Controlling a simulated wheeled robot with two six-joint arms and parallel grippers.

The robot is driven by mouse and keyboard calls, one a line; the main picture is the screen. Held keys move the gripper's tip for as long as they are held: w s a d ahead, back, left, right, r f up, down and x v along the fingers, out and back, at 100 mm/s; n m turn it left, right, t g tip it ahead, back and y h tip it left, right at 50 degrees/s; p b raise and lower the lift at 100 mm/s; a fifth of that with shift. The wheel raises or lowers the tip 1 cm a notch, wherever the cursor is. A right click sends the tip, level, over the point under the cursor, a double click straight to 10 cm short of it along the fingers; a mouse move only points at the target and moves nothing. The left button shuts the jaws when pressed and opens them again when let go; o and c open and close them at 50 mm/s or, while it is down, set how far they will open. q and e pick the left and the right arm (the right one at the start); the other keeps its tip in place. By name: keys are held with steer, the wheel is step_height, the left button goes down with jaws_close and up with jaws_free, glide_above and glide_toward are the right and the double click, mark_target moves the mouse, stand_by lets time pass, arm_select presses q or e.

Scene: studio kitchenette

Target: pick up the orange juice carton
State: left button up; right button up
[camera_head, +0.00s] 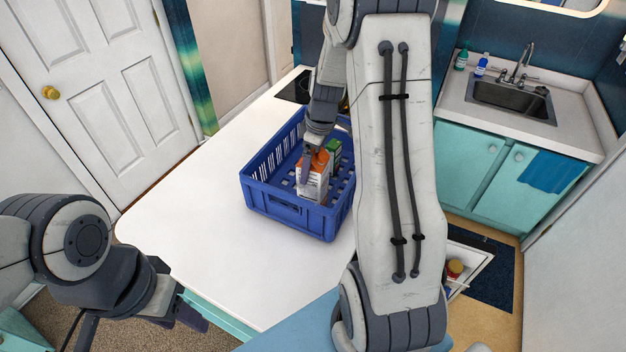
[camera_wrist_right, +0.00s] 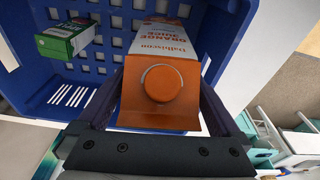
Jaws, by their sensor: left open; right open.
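The orange juice carton (camera_head: 315,178) stands in the blue crate (camera_head: 287,213), white with an orange top. In the right wrist view the carton (camera_wrist_right: 160,85) shows its orange cap and gable top between the two fingers of my right gripper (camera_wrist_right: 160,110). My right gripper (camera_head: 307,165) is open, its fingers on either side of the carton top; I cannot tell whether they touch it. My left gripper (camera_head: 140,330) is open and empty at the lower left, off the counter's edge and away from the crate.
A green and white carton (camera_head: 333,150) is also in the crate, beside the juice; it shows in the wrist view (camera_wrist_right: 66,40). The white counter (camera_head: 200,215) is clear left of the crate. A sink (camera_head: 510,98) stands at the right. My right arm hides part of the counter.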

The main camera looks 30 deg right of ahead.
steer(key=shift+f, duration=0.1)
jaws_close()
steer(key=shift+w, duration=0.1)
